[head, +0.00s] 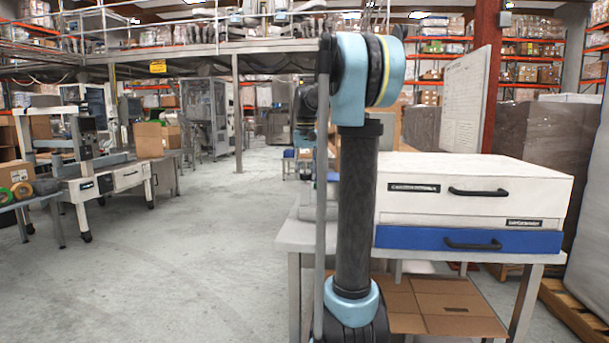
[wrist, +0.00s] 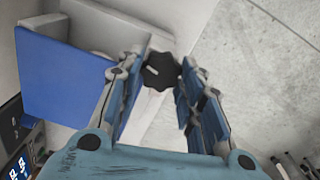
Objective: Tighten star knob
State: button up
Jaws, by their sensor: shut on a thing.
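The black star knob (wrist: 158,76) shows in the upper middle of the wrist view, with a short white mark on its face. My gripper (wrist: 164,70) is shut on it, one finger on each side near the fingertips. In the head view my own arm stands in front of the bench, and the knob and fingers cannot be made out.
In the wrist view a blue panel (wrist: 55,82) on a pale housing stands left of the fingers, with a lit display (wrist: 17,166) at lower left. A white drawer unit (head: 475,168) with a blue drawer (head: 415,238) sits on the bench (head: 290,237). Floor (head: 190,260) at left is clear.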

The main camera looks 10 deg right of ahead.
aim_at(305, 174)
jog(key=m, duration=0.3)
jog(key=shift+m, duration=2.1)
jog(key=o, duration=1.1)
jog(key=shift+c, duration=0.2)
notch_tip(305, 174, up, 12)
